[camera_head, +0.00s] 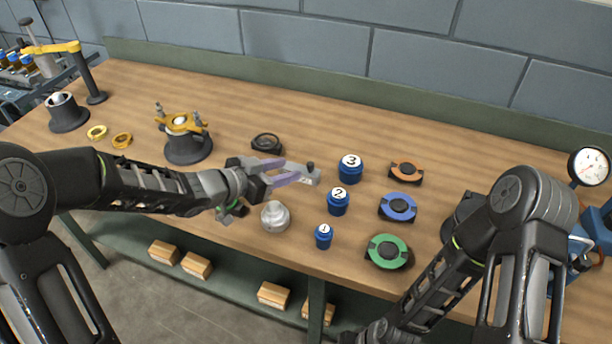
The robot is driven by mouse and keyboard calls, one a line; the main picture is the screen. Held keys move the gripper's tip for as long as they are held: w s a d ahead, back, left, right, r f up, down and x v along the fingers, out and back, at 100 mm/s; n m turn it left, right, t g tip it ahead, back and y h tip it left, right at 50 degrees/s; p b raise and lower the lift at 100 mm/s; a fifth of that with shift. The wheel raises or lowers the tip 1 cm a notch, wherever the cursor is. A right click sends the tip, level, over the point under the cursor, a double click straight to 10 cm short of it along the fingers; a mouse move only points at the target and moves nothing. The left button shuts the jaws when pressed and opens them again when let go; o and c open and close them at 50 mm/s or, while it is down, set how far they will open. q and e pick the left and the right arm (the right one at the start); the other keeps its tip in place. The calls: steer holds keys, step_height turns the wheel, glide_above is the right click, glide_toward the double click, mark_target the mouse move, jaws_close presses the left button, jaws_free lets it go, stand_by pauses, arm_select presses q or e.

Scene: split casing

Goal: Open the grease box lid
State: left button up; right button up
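A small light-grey box (306,178) with a black knob (310,165) on top sits mid-table; it looks like the grease box, and its lid appears down. My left gripper (288,170) reaches in from the left with its purple fingers spread apart. The fingertips are at the left side of the box, partly covering it; I cannot tell whether they touch it. Nothing shows held between them. My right arm comes in at the lower right, and its gripper is not in view.
Blue numbered cylinders (338,201) stand right of the box, with orange, blue (398,207) and green discs beyond. A silver rounded part (275,216) lies below my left gripper. A black round part (266,143) is behind it. A yellow-topped fixture (187,138) stands left.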

mark_target(309, 164)
arm_select(q)
steer(key=shift+f, duration=0.15)
steer(key=shift+d, duration=0.1)
steer(key=x, duration=0.7)
steer(key=shift+w+d+f, duration=0.15)
steer(key=shift+w+d, duration=0.05)
steer(key=shift+w, duration=0.1)
steer(key=shift+c, duration=0.5)
jaws_close()
stand_by(0.9)
